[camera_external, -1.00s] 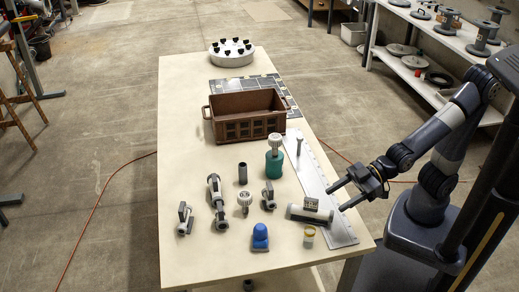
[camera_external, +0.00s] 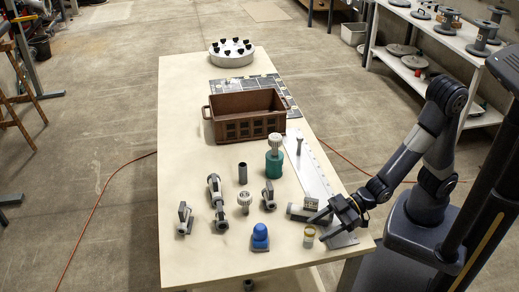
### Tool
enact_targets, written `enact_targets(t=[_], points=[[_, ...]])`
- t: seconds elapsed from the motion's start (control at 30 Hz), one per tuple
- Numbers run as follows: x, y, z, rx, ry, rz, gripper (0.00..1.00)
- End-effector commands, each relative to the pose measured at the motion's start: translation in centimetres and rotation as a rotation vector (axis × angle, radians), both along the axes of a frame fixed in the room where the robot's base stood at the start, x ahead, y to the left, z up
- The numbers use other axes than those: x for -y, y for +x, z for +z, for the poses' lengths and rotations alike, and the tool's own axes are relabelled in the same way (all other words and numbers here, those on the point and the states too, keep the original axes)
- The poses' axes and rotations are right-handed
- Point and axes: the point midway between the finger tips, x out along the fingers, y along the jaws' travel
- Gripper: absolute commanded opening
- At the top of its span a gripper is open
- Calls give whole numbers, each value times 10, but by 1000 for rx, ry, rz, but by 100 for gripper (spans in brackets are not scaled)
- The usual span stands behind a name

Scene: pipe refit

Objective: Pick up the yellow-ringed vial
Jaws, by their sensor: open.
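The yellow-ringed vial (camera_external: 309,237) stands upright near the front right of the table, a small pale jar with a yellow band near its top. My gripper (camera_external: 315,229) is open, its fingers pointing left and down close to the vial's upper right side. In this view I cannot tell whether a finger touches the vial. The vial is mostly visible, and nothing is seen between the fingers for certain.
A grey pipe fitting (camera_external: 295,213) lies just behind the vial, partly hidden by my gripper. A blue object (camera_external: 260,235) stands to its left. A metal plate (camera_external: 316,178) runs behind. Several fittings, a green bottle (camera_external: 274,165) and a brown crate (camera_external: 225,130) stand farther back.

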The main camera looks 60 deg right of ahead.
Motion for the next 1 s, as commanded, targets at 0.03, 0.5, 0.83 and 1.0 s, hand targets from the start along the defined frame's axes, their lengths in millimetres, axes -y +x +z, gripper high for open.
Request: enact_targets(t=[0.03, 0.5, 0.83, 1.0], points=[[-3, 2, -2, 0, 0, 0, 56], [-31, 26, -19, -1, -1, 0, 56], [-44, 34, -25, -1, 1, 1, 56], [-43, 34, -25, 0, 0, 0, 52]])
